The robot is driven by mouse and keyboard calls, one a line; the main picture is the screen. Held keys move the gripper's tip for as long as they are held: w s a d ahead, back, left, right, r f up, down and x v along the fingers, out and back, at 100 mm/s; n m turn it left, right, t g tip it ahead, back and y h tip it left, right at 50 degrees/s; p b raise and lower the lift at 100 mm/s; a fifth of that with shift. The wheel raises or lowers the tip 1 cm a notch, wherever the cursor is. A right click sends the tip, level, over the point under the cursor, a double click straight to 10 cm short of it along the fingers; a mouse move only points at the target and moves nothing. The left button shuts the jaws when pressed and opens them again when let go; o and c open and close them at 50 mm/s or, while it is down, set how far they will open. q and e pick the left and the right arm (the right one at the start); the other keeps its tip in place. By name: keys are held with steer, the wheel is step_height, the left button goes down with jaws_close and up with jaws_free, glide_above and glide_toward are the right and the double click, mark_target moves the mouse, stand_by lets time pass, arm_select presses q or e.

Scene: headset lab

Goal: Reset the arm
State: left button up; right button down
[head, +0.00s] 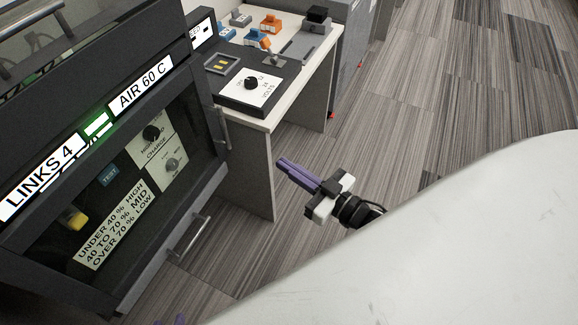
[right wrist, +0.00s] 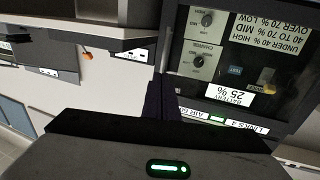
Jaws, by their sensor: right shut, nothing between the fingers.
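My right gripper (head: 282,163) has purple fingers and a black and white body. It is in mid-air in front of the workbench, shut and empty, touching nothing. In the right wrist view its dark fingers (right wrist: 160,90) show together in front of the cabinet. Only small purple bits of my left gripper (head: 171,321) show at the bottom edge of the head view, so its opening cannot be judged.
A dark cabinet (head: 205,165) at left has knobs, handles and labels "LINKS 4" and "AIR 60 C". A "BATTERY 25 %" label (right wrist: 231,94) shows upside down. A bench (head: 262,122) holds a dial box (head: 235,97), a small tray (head: 221,65) and orange and blue parts. Striped floor is clear at right.

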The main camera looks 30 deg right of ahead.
steer(key=s+a+f+g+h, duration=0.1)
steer(key=s+a+f+g, duration=0.1)
steer(key=s, duration=0.3)
steer(key=s+a+f+m+g+h+p, duration=0.1)
steer(key=s+a+f+g, duration=0.2)
steer(key=s, duration=0.3)
steer(key=s+a+f+g+h, duration=0.1)
steer(key=s+a+f+g, duration=0.2)
steer(key=s+f, duration=0.1)
steer(key=shift+s+a+m, duration=0.2)
steer(key=shift+s+m, duration=0.1)
steer(key=shift+s, duration=0.35)
steer(key=shift+f, duration=0.1)
